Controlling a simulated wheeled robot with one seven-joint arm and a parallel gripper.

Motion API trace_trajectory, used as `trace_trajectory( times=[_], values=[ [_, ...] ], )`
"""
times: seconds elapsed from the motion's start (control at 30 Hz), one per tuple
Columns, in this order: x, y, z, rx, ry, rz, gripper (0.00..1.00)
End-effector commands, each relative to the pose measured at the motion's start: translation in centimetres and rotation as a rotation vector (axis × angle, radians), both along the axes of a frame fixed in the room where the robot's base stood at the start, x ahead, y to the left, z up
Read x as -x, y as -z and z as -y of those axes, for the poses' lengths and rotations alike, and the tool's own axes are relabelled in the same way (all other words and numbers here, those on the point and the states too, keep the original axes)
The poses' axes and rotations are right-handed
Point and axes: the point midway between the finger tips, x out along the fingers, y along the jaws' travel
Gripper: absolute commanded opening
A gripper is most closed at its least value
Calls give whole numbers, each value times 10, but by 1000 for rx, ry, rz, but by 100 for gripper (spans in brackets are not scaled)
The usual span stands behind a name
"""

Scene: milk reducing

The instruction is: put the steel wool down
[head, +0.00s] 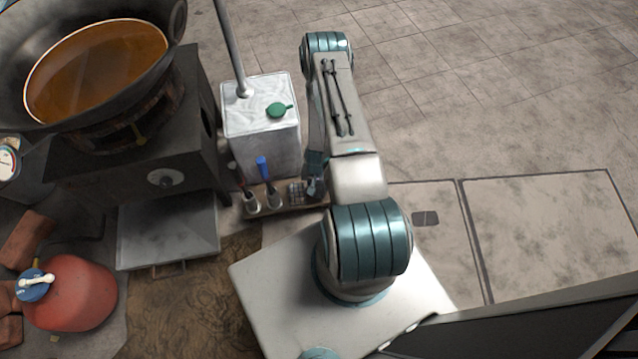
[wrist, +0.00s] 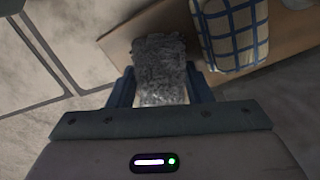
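The steel wool (wrist: 160,65) is a grey, fuzzy pad in the middle of the wrist view. My gripper (wrist: 160,88) has one blue finger against each side of it and holds it. Its far end overlaps a brown wooden board (wrist: 118,42); I cannot tell whether it touches the board. In the head view my gripper (head: 315,187) is low at the right end of the same board (head: 285,211), partly hidden by my arm. I cannot make out the steel wool clearly there.
A blue-and-white checked cloth (wrist: 232,35) lies on the board close beside the right finger. Two brushes or bottles, one with a blue handle (head: 262,168), stand on the board's left. A white canister (head: 262,130) stands behind. Open floor (head: 480,110) lies right.

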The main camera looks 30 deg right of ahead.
Motion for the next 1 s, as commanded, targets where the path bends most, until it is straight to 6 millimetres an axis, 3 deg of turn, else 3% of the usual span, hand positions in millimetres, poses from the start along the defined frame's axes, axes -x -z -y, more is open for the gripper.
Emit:
trace_trajectory(
  times=[0.03,0.07,0.1,0.47,1.0],
  values=[
    [0,1,0,0,0,0,56],
    [0,0,0,0,0,0,65],
    [0,0,0,0,0,0,67],
    [0,-5,0,0,0,0,67],
    [0,-109,0,1,0,1,67]
  ],
)
